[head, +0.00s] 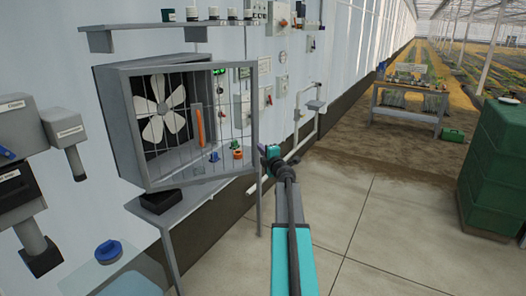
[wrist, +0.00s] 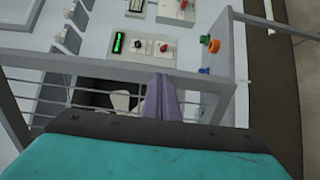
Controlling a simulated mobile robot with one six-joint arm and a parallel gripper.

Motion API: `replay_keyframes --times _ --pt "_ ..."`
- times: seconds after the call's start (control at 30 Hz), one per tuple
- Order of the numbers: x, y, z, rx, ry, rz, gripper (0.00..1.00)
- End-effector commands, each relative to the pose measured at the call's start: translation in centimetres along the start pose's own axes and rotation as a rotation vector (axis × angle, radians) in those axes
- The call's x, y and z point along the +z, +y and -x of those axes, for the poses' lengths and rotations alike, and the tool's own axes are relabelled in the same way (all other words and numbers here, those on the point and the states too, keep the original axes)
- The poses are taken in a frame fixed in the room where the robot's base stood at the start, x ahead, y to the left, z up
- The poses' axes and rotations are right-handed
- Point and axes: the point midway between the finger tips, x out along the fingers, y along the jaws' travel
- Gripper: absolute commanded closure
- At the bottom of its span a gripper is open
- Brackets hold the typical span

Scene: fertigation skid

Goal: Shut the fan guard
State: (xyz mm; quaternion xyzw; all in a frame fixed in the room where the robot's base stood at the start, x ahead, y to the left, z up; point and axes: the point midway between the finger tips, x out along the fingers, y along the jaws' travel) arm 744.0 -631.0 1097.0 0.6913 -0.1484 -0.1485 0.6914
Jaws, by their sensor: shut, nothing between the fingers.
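The fan guard (head: 256,122) is a grey frame with thin wire bars, standing ajar in front of the grey fan housing (head: 113,128). Its right edge stands out past the housing. The white-bladed fan (head: 160,112) shows behind the bars. My gripper (head: 266,152) is just right of the guard's free edge, near its lower part; I cannot tell whether they touch. In the wrist view the purple-grey fingers (wrist: 161,98) are together and empty, in front of a grey frame bar (wrist: 205,84), with wires and part of the fan below it.
A shelf with small bottles (head: 205,16) hangs above the housing. Control boxes (head: 266,66) and a pipe (head: 318,112) are on the wall to the right. A side table (head: 200,215) stands below. Green crates (head: 495,165) are at far right; the floor between is clear.

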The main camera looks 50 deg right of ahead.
Motion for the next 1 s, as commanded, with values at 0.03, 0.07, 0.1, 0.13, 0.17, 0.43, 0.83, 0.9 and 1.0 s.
replay_keyframes --times 0.03,0.07,0.1,0.13,0.17,0.43,0.83,0.9,1.0 --pt "0.0 0.0 -0.3 0.0 0.0 0.0 1.0" --pt "0.0 0.0 -0.4 0.0 0.0 -0.001 1.0" --pt "0.0 0.0 -0.5 0.0 0.0 -0.001 1.0" --pt "0.0 0.0 -0.6 0.0 0.0 -0.001 1.0" --pt "0.0 0.0 -0.6 0.0 0.0 -0.001 1.0" --pt "0.0 0.0 -0.6 0.0 0.0 0.0 1.0" --pt "-0.3 0.0 -1.4 0.0 0.015 -0.001 1.0" --pt "-0.5 0.1 -1.9 0.0 0.024 -0.001 1.0" --pt "-0.9 0.1 -2.7 0.0 0.043 -0.001 1.0"
